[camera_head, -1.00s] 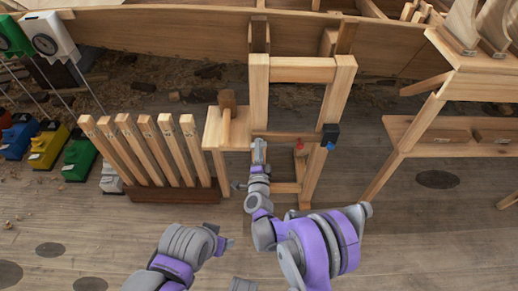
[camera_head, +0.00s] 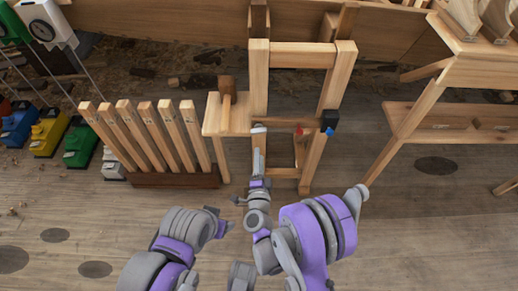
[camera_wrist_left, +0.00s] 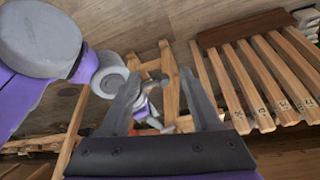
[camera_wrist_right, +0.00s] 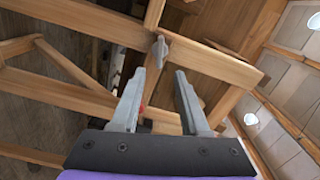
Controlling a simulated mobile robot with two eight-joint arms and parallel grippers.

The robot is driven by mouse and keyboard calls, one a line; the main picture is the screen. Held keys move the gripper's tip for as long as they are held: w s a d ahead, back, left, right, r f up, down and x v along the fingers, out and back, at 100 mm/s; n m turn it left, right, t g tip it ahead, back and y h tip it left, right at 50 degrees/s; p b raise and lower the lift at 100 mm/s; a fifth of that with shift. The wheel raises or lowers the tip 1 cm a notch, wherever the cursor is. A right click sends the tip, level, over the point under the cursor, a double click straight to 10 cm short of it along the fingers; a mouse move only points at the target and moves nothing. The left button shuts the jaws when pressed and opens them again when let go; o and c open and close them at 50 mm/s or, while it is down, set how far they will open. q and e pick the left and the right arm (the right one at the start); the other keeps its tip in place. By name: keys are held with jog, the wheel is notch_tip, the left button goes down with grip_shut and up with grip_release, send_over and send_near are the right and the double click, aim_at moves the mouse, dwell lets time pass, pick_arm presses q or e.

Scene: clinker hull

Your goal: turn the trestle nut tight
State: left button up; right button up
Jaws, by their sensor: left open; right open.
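The trestle nut, a small grey wing nut (camera_wrist_right: 160,50), sits on a wooden bar of the trestle in the right wrist view. The wooden trestle (camera_head: 302,61) stands at upper centre in the head view, where the nut is hidden or too small to tell. My right gripper (camera_wrist_right: 160,76) is open and empty, its fingertips pointing at the nut, one to either side of its line and apparently short of it. It also shows in front of the trestle in the head view (camera_head: 258,131). My left gripper (camera_wrist_left: 160,78) is open and empty, low and away from the trestle.
A mallet (camera_head: 227,95) rests on a small shelf (camera_head: 213,117) left of the trestle. Several upright slats stand in a dark rack (camera_head: 170,180). A black and blue item (camera_head: 329,121) is on the trestle's right leg. A wooden bench (camera_head: 430,145) stands at right. Front floor is clear.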

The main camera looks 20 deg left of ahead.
aim_at(258, 133)
jog(key=shift+s+d, duration=0.1)
jog(key=shift+s, duration=0.05)
